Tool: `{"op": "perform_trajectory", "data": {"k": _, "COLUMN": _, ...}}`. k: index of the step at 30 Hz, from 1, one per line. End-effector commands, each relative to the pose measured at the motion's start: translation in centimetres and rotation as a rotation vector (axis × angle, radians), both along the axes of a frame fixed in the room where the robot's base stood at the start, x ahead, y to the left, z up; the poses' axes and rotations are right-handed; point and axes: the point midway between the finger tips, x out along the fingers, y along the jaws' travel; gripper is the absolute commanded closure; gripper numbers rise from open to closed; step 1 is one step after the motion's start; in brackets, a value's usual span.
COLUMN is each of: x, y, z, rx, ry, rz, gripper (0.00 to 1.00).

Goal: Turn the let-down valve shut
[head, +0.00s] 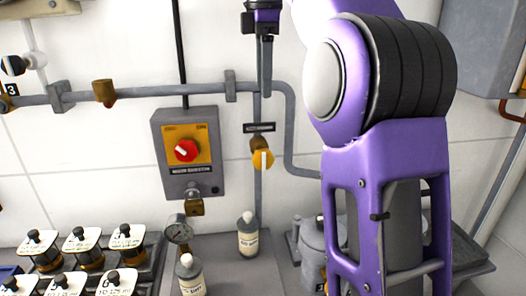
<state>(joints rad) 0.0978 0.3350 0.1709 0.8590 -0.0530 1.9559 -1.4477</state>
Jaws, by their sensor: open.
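A small yellow valve knob (262,155) sits on the vertical grey pipe right of the grey switch box, under a dark label whose lettering I cannot read. It seems to be the let-down valve. Its pale handle or mark points roughly straight down. My gripper (262,27) is at the top edge of the head view, well above the knob and apart from it. It is open, and I see nothing held in it. My purple arm fills the right of the view and hides part of the wall and bench there.
A grey box (185,180) with a red knob on a yellow plate is left of the valve. A horizontal pipe (170,91) crosses above it. Bottles (248,240), a gauge (179,232) and several labelled black-knobbed items (80,243) stand below. Wall around the valve is fairly clear.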

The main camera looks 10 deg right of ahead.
Motion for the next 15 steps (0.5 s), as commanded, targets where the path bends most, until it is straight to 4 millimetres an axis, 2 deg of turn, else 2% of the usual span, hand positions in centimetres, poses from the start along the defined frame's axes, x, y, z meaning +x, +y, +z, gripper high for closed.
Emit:
{"op": "perform_trajectory", "data": {"k": 7, "x": -0.2, "y": 0.2, "z": -1.4, "rx": -0.006, "ry": -0.003, "rz": 0.002, "gripper": 0.38}}
{"op": "perform_trajectory", "data": {"k": 15, "x": -0.2, "y": 0.2, "z": -5.8, "rx": -0.008, "ry": -0.001, "rz": 0.002, "gripper": 0.38}}
